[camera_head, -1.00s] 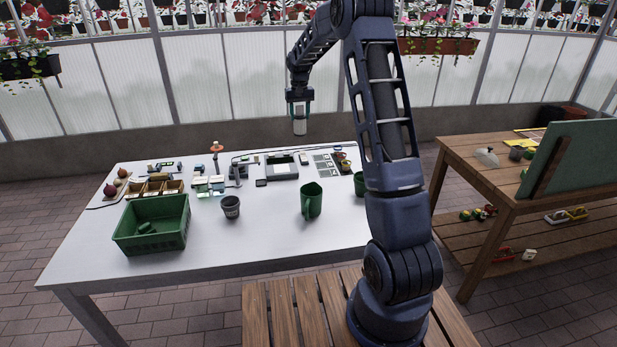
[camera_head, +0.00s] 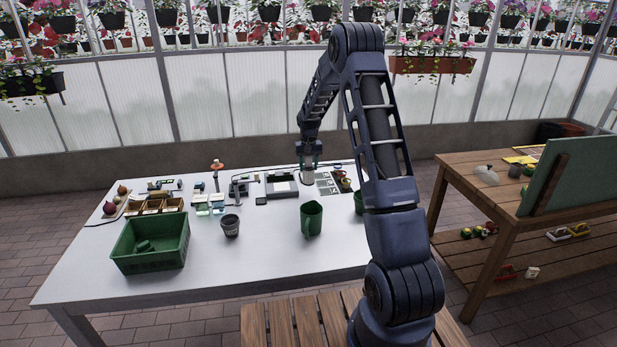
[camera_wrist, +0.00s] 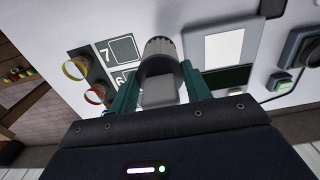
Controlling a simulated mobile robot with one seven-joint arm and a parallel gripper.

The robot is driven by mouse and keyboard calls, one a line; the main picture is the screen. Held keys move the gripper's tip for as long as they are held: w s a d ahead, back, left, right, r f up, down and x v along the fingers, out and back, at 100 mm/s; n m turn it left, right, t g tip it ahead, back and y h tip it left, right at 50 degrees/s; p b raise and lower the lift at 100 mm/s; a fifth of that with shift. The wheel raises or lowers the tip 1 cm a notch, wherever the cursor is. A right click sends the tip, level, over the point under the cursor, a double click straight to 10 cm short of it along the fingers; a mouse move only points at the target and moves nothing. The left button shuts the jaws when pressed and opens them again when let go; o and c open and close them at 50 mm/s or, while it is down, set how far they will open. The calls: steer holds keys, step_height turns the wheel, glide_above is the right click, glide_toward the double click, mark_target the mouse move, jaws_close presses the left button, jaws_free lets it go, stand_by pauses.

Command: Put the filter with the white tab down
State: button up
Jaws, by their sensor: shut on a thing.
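My gripper (camera_head: 308,163) is shut on a pale grey cylinder with a ribbed end, the filter (camera_wrist: 160,72). In the wrist view the filter sits between the two green fingers (camera_wrist: 158,88), in front of the white table and beside the numbered squares. In the head view the filter (camera_head: 308,177) hangs below the fingers at the far side of the table. I cannot tell whether it touches the tabletop. No white tab can be made out clearly; a light grey block (camera_wrist: 158,92) shows at its near side.
Numbered squares (camera_wrist: 122,50) marked 7 and 6 lie beside the filter. Yellow (camera_wrist: 75,68) and red (camera_wrist: 95,93) rings on small cups stand left of them. A framed pale panel (camera_wrist: 223,46) is to the right.

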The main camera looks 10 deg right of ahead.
mark_target(309, 176)
steer(key=shift+f, duration=2.65)
steer(key=shift+f, duration=0.1)
steer(key=o, duration=1)
